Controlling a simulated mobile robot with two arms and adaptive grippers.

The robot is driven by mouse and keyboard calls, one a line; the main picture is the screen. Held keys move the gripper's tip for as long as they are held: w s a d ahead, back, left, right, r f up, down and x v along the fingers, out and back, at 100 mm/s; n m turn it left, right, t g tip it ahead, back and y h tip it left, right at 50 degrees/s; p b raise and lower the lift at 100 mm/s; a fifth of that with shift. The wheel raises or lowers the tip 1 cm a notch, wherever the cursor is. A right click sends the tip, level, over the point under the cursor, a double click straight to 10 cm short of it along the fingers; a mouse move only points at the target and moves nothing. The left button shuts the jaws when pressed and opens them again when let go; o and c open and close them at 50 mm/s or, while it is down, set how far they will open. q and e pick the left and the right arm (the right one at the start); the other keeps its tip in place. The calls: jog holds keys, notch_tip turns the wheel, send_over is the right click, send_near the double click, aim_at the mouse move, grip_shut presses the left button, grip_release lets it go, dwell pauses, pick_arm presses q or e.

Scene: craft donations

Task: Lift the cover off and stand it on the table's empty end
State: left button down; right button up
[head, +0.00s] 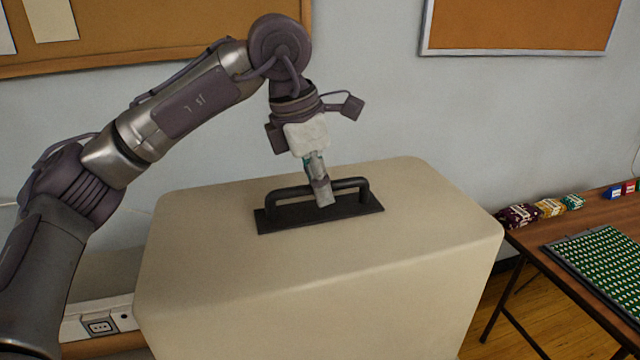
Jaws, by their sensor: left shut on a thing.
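The cover (330,270) is a large beige box shape with rounded edges in the middle of the head view. It looks upright, and its lower edge is out of the picture. A black bar handle (290,194) on a flat black plate sits on its top. My left gripper (322,196) points down from above and is shut on the handle bar, near its middle. I cannot tell whether the cover rests on something or hangs clear. Whatever is under it is hidden. My right gripper is not in view.
A brown wooden table (597,213) stands at the right, holding a green gridded tray (605,262) and several small packets (519,216) along the back. A wall socket (100,327) shows at lower left. The wall with pinboards (520,25) is close behind the cover.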

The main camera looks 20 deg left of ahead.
pick_arm(q)
jog(key=shift+f+b, duration=0.4)
jog(key=c, duration=1.1)
grip_release()
jog(key=shift+s, duration=0.1)
